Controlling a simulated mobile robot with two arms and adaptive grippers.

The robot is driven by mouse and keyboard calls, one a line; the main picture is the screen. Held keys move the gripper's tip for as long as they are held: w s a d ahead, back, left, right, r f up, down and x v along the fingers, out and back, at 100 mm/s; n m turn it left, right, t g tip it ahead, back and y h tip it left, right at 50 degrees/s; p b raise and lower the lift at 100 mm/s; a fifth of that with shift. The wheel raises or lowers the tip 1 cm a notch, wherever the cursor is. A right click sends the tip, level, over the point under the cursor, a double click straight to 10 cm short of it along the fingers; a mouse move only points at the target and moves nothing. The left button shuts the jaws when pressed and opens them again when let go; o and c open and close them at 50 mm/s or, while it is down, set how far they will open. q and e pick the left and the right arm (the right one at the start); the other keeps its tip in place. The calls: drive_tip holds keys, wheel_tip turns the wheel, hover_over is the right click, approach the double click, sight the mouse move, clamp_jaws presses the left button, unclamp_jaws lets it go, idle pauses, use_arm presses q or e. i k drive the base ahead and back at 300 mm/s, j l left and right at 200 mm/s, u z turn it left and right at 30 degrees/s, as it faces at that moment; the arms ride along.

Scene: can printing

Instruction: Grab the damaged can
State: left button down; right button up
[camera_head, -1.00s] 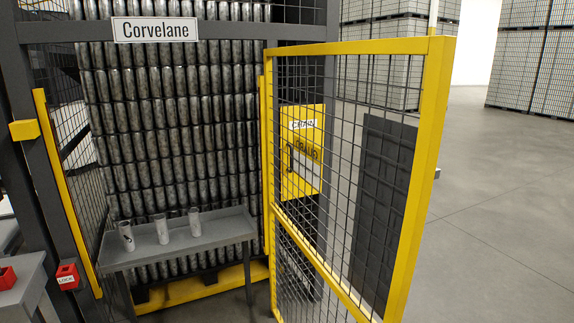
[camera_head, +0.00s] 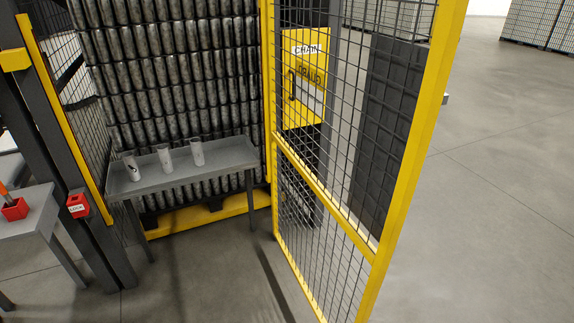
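Three light cans stand on a grey metal table inside the cage. The left can (camera_head: 131,167) carries a dark mark on its side and looks slightly tilted. The middle can (camera_head: 165,158) and the right can (camera_head: 197,151) look plain. At this size I cannot tell for sure which one is damaged. Neither of my grippers is in view.
The grey table (camera_head: 222,165) stands before a tall stack of cans (camera_head: 165,70) on a yellow pallet (camera_head: 205,216). A yellow mesh door (camera_head: 330,180) stands open on the right. A red lock box (camera_head: 77,205) is on the left post. Floor before the table is clear.

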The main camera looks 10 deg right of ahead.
sight(196, 142)
drive_tip(key=l+u, duration=0.4)
drive_tip(key=l, duration=0.5)
drive_tip(key=l+u, duration=0.45)
drive_tip(key=l, duration=0.5)
drive_tip(key=k+l, duration=0.1)
drive_tip(key=l, duration=1.55)
drive_tip(key=u, duration=0.25)
drive_tip(key=j+u, duration=0.5)
drive_tip(key=i+j+u, duration=0.1)
drive_tip(key=j+u, duration=0.35)
drive_tip(key=i+j+z, duration=0.1)
drive_tip(key=i+j, duration=0.5)
drive_tip(key=i+j+z, duration=0.15)
drive_tip(key=i+j, duration=0.4)
drive_tip(key=i+l+z, duration=0.15)
drive_tip(key=i+z, duration=0.25)
drive_tip(key=i+l+z, duration=0.1)
drive_tip(key=i+z, duration=0.15)
drive_tip(key=z, duration=0.15)
drive_tip(key=i+z, duration=0.35)
drive_tip(key=i+j+z, duration=0.2)
drive_tip(key=i+z, duration=0.2)
drive_tip(key=k, duration=0.05)
